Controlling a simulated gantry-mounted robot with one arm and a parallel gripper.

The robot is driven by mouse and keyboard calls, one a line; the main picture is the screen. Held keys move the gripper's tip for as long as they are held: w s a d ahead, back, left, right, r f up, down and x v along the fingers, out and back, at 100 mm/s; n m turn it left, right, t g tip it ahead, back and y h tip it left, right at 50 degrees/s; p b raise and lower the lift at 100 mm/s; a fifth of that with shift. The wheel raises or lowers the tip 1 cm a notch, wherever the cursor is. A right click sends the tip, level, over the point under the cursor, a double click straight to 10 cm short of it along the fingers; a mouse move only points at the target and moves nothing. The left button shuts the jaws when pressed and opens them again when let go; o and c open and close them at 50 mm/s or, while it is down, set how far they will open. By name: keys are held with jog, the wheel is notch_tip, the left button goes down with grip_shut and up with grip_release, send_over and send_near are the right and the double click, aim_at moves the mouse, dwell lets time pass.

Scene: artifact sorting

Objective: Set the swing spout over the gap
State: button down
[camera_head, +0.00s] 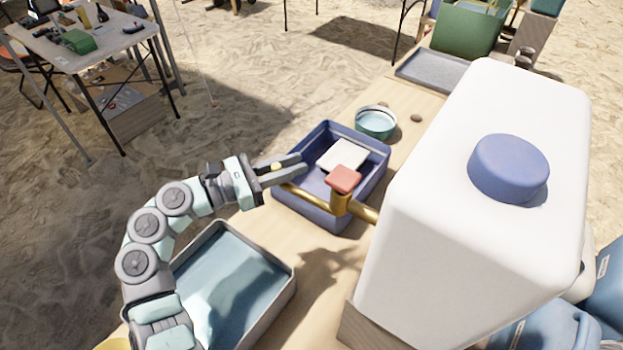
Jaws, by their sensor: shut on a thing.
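The brass swing spout (312,200) runs left from a tap with a red square handle (343,179) on a big white water container (430,190). It passes over the near left part of a blue tub (372,180). My gripper (290,172) reaches in from the left, its fingers over the tub's left rim and around the outer end of the spout. The gripper is shut on the spout; the fingers partly hide its end. Bare wooden table shows as a gap (272,228) between the blue tub and a grey tray with water-blue inside (283,292).
A white block (343,155) lies in the blue tub. A small round teal bowl (376,121) and a brown stone (416,118) stand behind it. A flat grey tray (433,70) and green crate (466,28) are farther back. The white container bounds the right side.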

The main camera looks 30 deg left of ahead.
jog(key=shift+d, duration=0.25)
jog(key=c, duration=1.3)
grip_release()
jog(key=shift+d, duration=0.15)
jog(key=p+v, duration=0.1)
jog(key=v, duration=1)
jog(key=shift+p, duration=0.3)
jog(key=shift+r, duration=0.1)
